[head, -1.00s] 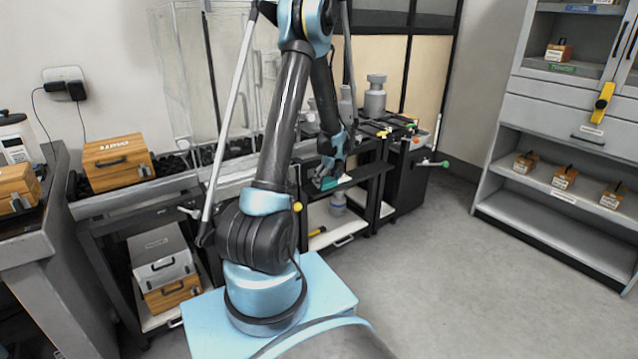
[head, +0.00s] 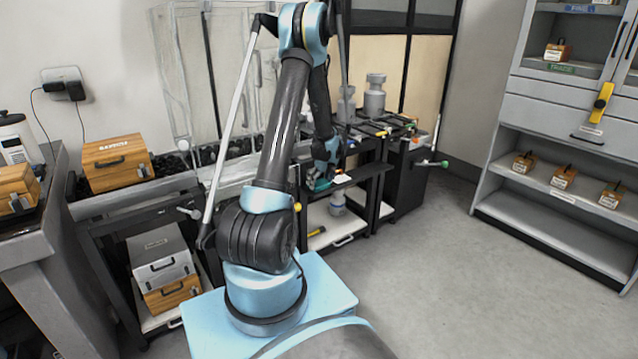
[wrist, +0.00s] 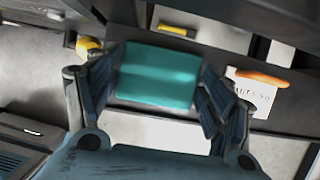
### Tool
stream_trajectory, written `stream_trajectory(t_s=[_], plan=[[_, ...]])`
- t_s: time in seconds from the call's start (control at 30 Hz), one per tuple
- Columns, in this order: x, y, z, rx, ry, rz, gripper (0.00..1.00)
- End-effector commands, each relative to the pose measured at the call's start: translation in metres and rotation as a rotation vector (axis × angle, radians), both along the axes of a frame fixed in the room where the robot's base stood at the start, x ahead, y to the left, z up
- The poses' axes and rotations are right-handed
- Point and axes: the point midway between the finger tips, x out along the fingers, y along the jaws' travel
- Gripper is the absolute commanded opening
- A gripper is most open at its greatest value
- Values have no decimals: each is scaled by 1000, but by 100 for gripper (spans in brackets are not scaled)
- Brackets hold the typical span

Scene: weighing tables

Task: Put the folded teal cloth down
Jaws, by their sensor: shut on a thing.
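The folded teal cloth (wrist: 157,76) is a flat rectangle between the two fingers of my gripper (wrist: 158,90) in the wrist view. The gripper is shut on it. In the head view my gripper (head: 321,180) is over the dark bench by the back wall, and a small part of the cloth (head: 319,185) shows at its tip. The cloth is close to the bench's dark top (head: 365,171). I cannot tell if it touches the surface.
A white card (wrist: 252,96) with an orange object (wrist: 262,77) lies right of the cloth. A yellow knob (wrist: 90,45) is left of it. A grey weight (head: 375,97) and several tools stand behind. A wooden case (head: 117,162) is farther left.

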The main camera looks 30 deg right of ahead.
Motion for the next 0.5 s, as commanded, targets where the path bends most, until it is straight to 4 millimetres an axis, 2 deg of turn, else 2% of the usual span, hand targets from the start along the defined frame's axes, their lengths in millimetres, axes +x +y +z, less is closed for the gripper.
stream_trajectory(t_s=[0.03, 0.07, 0.1, 0.13, 0.5], plan=[[0, 0, -1, 0, 0, 0, 55], [0, 0, 0, 0, 0, 0, 81], [0, 0, 0, 0, 0, 0, 90], [0, 0, 0, 0, 0, 0, 94], [0, 0, 0, 0, 0, 0, 94]])
